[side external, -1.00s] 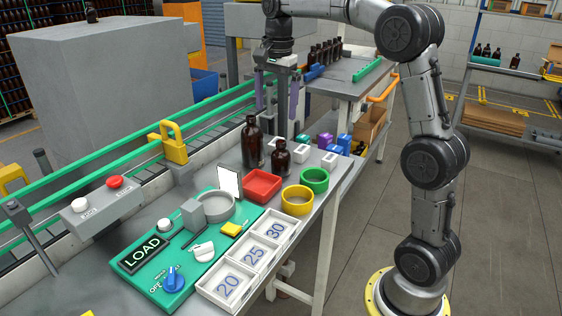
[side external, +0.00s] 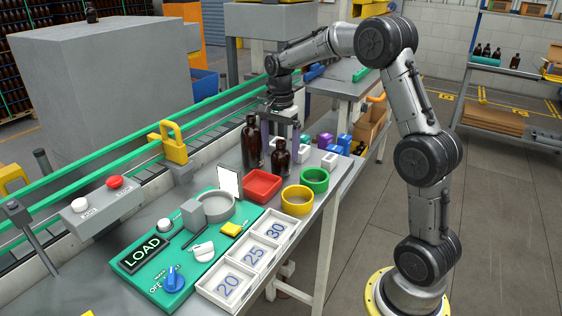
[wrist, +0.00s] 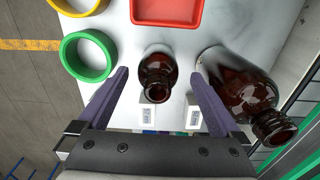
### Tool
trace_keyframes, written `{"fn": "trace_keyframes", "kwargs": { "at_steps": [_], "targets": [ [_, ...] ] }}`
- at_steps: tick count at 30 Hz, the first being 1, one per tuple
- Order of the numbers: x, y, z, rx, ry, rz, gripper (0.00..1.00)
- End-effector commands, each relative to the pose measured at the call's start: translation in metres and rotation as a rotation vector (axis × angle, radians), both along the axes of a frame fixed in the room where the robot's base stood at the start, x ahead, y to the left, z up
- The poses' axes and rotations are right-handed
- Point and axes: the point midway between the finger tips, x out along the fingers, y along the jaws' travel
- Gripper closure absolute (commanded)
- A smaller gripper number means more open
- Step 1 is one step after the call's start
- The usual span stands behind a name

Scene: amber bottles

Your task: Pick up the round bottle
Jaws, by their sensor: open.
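Two amber bottles with dark necks stand upright on the grey bench. The shorter bottle (side external: 281,160) shows in the wrist view (wrist: 159,75) between my two finger tips, with a gap on each side. The taller, wider bottle (side external: 252,148) stands to its left in the side view; in the wrist view (wrist: 238,85) it is just outside my right-hand finger, very close to it. Both look round, so I cannot tell by shape alone which is named. My gripper (wrist: 160,74) is open and empty, pointing down, with purple fingers; in the side view (side external: 280,137) the bottles partly hide them.
A red tray (side external: 262,185), a green ring (side external: 314,180) and a yellow ring (side external: 297,200) lie near the bottles. Small white blocks (side external: 329,161) and coloured blocks (side external: 325,140) stand beyond. A green-railed conveyor (side external: 110,154) runs along the left.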

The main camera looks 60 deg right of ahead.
Motion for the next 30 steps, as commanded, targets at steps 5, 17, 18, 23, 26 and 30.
{"fn": "trace_keyframes", "kwargs": {
  "at_steps": [5, 17, 18, 23, 26, 30],
  "targets": [
    [-0.003, 0.000, -0.027, 0.002, 0.004, 0.000, 0.00],
    [-0.002, 0.000, -0.038, 0.000, 0.000, 0.000, 0.04],
    [-0.002, 0.000, -0.038, 0.000, 0.000, 0.000, 0.11],
    [-0.002, 0.000, -0.038, 0.000, 0.000, 0.000, 0.40],
    [-0.002, 0.000, -0.038, 0.000, 0.000, 0.000, 0.58],
    [-0.002, 0.000, -0.038, 0.000, 0.000, 0.000, 0.83]
  ]
}}
